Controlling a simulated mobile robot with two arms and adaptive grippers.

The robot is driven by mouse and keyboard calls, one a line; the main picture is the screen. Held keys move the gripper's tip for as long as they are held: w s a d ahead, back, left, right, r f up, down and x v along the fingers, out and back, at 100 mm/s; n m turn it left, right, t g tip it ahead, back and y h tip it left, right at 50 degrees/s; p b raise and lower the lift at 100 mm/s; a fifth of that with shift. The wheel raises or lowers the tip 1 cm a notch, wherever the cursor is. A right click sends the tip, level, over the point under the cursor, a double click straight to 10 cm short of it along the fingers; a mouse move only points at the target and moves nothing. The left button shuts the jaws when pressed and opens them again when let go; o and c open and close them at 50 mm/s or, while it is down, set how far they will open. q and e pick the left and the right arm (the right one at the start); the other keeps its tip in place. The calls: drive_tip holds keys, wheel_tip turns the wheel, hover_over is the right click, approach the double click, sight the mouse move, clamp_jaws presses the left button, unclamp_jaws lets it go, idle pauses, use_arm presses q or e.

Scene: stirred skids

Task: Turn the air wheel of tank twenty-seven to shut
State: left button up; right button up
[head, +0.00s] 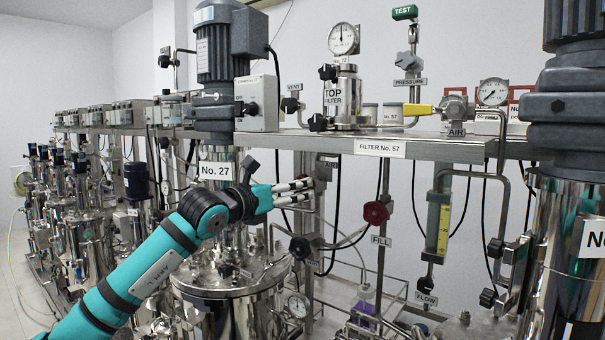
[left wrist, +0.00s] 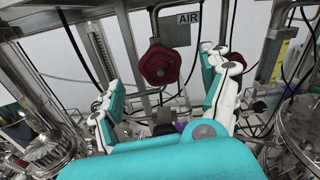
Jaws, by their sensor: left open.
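The tank No. 27 (head: 232,300) stands at the centre left in the head view, its white number plate (head: 215,171) above the vessel. My left gripper (head: 309,190) reaches past it, just below an AIR label (head: 327,166). In the left wrist view, a dark red air wheel (left wrist: 160,65) sits beside the AIR label (left wrist: 187,18). My left gripper (left wrist: 160,85) is open, with one finger on each side of the wheel; I cannot tell whether they touch it. In the head view the gripper mostly hides this wheel. My right gripper is not in view.
A red FILL wheel (head: 376,213) is close to the right of my left gripper. A steel shelf (head: 440,150) runs above, carrying gauges and filters. A yellow flow tube (head: 438,225), thin pipes and black hoses crowd the right side.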

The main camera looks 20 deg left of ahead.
use_arm(q)
drive_tip(key=p+x, duration=0.2)
drive_tip(key=x, duration=0.3)
drive_tip(key=shift+w+d, duration=0.1)
drive_tip(key=shift+w, duration=0.1)
